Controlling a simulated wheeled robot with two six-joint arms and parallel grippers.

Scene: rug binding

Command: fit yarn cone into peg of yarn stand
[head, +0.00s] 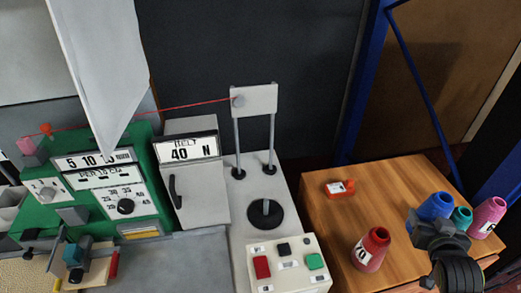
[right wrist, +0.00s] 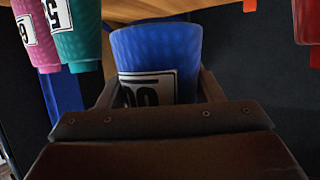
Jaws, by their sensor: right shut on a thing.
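The yarn stand has a round black base with a short upright grey peg (head: 265,208) on the grey machine top, and the peg is bare. My right gripper (head: 428,226) is shut on the blue yarn cone (head: 437,206) at the right of the wooden table. In the right wrist view the blue cone (right wrist: 157,55) sits between the two fingers, its numbered label partly hidden by the gripper. I cannot tell whether its base touches the table. The peg is well to the left of this gripper. My left gripper is not in view.
A teal cone (head: 462,218) and a pink cone (head: 487,216) stand close beside the blue one. A red cone (head: 371,250) stands nearer the table's front left. A small orange-red device (head: 340,188) lies behind. A button box (head: 289,264) sits before the peg; a post frame (head: 255,100) rises behind.

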